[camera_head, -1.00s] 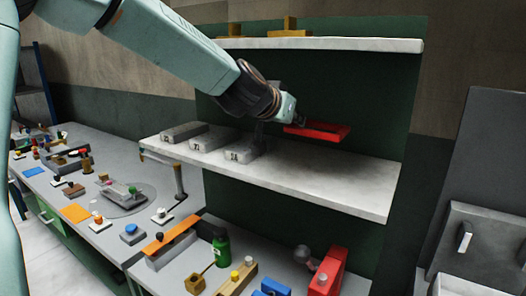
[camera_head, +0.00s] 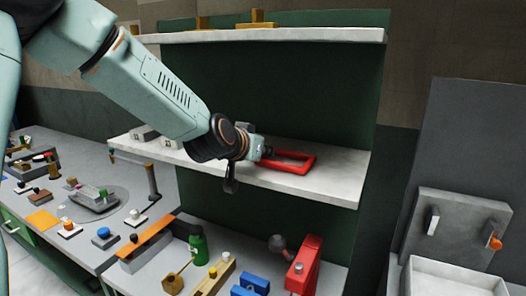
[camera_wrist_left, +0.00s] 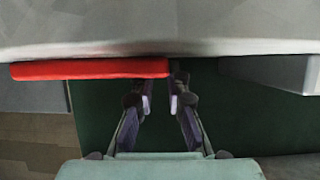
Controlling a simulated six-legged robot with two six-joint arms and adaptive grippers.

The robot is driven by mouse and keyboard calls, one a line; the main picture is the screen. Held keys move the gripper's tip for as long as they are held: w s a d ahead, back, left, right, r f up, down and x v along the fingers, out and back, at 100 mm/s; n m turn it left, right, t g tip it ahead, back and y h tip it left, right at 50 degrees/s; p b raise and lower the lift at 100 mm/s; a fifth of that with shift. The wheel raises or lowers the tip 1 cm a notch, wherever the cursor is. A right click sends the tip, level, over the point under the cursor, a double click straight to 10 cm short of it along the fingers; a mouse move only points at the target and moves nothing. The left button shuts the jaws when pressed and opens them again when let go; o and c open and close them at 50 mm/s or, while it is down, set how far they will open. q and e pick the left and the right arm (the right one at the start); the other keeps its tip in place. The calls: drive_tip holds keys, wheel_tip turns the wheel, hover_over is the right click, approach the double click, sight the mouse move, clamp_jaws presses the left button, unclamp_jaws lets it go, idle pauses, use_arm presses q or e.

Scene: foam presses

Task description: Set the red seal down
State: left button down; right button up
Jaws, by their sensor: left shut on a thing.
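The red seal (camera_head: 308,162), a flat rectangular frame with an open middle, is at the middle shelf (camera_head: 340,178). It lies level, at or just over the shelf top; I cannot tell whether it touches. My left gripper (camera_head: 263,153) is shut on the seal's left end. In the left wrist view the seal (camera_wrist_left: 90,69) shows edge-on as a red bar along the pale shelf, with its end by the fingertips (camera_wrist_left: 159,101). My right gripper is not in view.
Grey blocks (camera_head: 145,134) stand on the shelf's left part, partly behind my arm. An upper shelf (camera_head: 320,35) hangs above. Below, a bench holds a green bottle (camera_head: 197,246), a red block (camera_head: 303,266) and blue pieces (camera_head: 250,284). The shelf's right end is clear.

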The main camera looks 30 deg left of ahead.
use_arm(q)
drive_tip(key=shift+a+f, duration=0.1)
drive_tip(key=shift+a, duration=0.1)
drive_tip(key=c, duration=1.7)
unclamp_jaws()
drive_tip(key=o, duration=0.4)
drive_tip(key=shift+w+d, duration=0.15)
drive_tip(key=shift+d, duration=0.15)
drive_tip(key=shift+c, duration=0.2)
drive_tip(key=shift+a, duration=0.25)
drive_tip(key=shift+r, duration=0.2)
